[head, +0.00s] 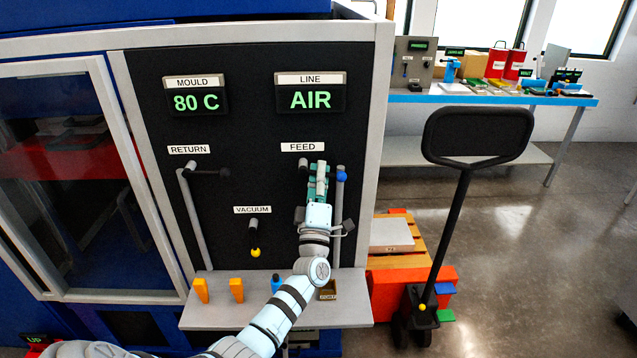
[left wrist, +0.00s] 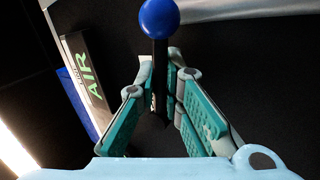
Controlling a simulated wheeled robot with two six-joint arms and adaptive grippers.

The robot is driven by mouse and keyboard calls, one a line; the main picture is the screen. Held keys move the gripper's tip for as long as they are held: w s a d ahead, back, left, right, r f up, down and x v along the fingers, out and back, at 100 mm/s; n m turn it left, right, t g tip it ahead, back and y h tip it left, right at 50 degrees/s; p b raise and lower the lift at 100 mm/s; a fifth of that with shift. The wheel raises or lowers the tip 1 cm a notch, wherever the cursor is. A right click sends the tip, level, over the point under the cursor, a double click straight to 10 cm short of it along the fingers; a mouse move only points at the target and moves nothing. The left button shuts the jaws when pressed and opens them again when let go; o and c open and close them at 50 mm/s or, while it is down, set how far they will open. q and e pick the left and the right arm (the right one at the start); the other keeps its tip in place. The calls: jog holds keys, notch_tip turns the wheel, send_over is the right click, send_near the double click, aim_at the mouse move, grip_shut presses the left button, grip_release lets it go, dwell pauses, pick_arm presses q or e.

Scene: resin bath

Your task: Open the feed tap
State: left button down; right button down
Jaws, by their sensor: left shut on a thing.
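The feed tap is a black lever with a blue ball end (head: 342,176), on the dark panel below the FEED label (head: 303,147). Its dark fitting (head: 303,167) shows just left of my fingers. My left gripper (head: 319,168) is at the tap, its teal fingers pointing up the panel. In the left wrist view the fingers are closed on the black lever (left wrist: 160,70), and the blue ball (left wrist: 159,17) stands out beyond the fingertips. In the head view the fingers hide most of the lever. My right gripper is not in view.
The return tap (head: 208,171) and the vacuum tap with a yellow end (head: 255,252) are on the same panel. A grey shelf (head: 350,312) juts out below, with orange pieces (head: 237,290). A pallet truck handle (head: 477,135) stands to the right.

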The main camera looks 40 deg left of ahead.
pick_arm(q)
jog(key=shift+r+n+g+y+b, duration=0.2)
jog(key=shift+n+g+y, duration=0.2)
jog(key=shift+n+y, duration=0.5)
jog(key=shift+r+n+g+y+b, duration=0.2)
jog(key=shift+n+g+y, duration=0.25)
jog(key=shift+n, duration=0.75)
jog(key=shift+r, duration=0.1)
jog(key=c, duration=1.7)
grip_release()
jog(key=v, duration=1.2)
jog(key=shift+w+d, duration=0.15)
